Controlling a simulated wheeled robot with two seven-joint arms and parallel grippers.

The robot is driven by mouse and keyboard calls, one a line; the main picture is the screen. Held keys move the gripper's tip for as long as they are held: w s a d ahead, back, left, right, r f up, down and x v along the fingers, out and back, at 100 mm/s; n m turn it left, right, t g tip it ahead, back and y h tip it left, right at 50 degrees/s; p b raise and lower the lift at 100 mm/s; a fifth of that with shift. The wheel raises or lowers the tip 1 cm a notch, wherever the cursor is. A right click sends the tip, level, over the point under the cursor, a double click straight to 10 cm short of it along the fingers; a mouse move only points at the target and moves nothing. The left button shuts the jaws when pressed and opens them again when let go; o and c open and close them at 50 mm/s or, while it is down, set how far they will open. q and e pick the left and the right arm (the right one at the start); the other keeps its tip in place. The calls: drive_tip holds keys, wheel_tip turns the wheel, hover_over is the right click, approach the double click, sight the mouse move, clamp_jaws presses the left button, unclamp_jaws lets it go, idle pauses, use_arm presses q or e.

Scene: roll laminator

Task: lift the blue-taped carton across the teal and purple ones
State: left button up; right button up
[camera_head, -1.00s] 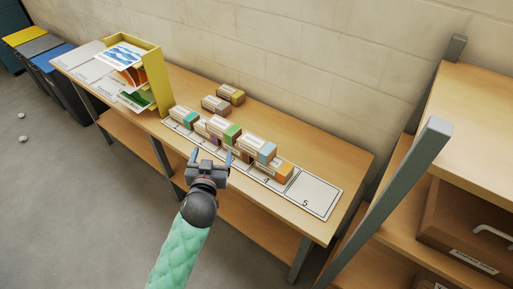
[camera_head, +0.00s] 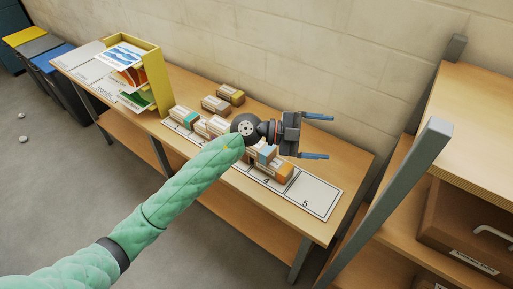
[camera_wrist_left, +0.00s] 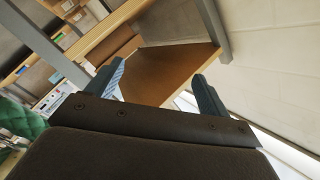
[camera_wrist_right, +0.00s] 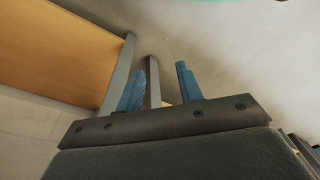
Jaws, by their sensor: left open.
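The blue-taped carton (camera_head: 267,153) stands on the numbered strip of the bench, near square 4, partly behind my left arm and wrist. The teal-taped carton (camera_head: 190,118) stands at the left end of the strip. I cannot make out the purple-taped carton; my left arm covers the middle of the row. My left gripper (camera_head: 328,137) is open and empty above the back of the bench, to the right of the blue-taped carton, with its fingers pointing right. My right gripper (camera_wrist_right: 160,75) shows only in its wrist view, with its fingers apart and nothing between them.
An orange-taped carton (camera_head: 285,173) stands just right of the blue one. Two brown cartons (camera_head: 224,98) sit behind the row. A yellow holder (camera_head: 157,80) stands at the left. Square 5 (camera_head: 313,195) is bare. A grey post (camera_head: 396,195) and shelf stand to the right.

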use_arm(q)
wheel_tip(320, 180, down, 5)
drive_tip(key=w+y, duration=0.2)
drive_tip(key=y, duration=0.3)
drive_tip(key=n+t+y, duration=0.2)
drive_tip(key=n+y, duration=0.1)
drive_tip(key=y, duration=0.9)
hover_over(257, 148)
drive_tip(key=w, duration=0.2)
drive_tip(key=f, duration=0.5)
drive_tip(key=shift+w, duration=0.2)
drive_tip(key=shift+w+a+y, duration=0.15)
drive_tip(key=shift+a+y, duration=0.15)
drive_tip(key=shift+a, duration=0.1)
drive_tip(key=shift+a+f, duration=0.1)
drive_tip(key=shift+f+p, duration=0.3)
drive_tip(key=shift+f, duration=0.45)
drive_tip(key=shift+f+p, duration=0.55)
drive_tip(key=shift+f, duration=0.1)
wheel_tip(257, 148, down, 4)
drive_tip(key=shift+w+r+p, duration=0.15)
drive_tip(key=shift+r+p, duration=0.05)
drive_tip(key=shift+p, duration=0.95)
drive_tip(key=shift+f, duration=0.55)
use_arm(e)
drive_tip(key=s+d+f, duration=0.2)
drive_tip(key=d+f, duration=0.1)
drive_tip(key=f, duration=0.6)
drive_tip(key=shift+f+t, duration=0.25)
drive_tip(key=shift+t, duration=0.15)
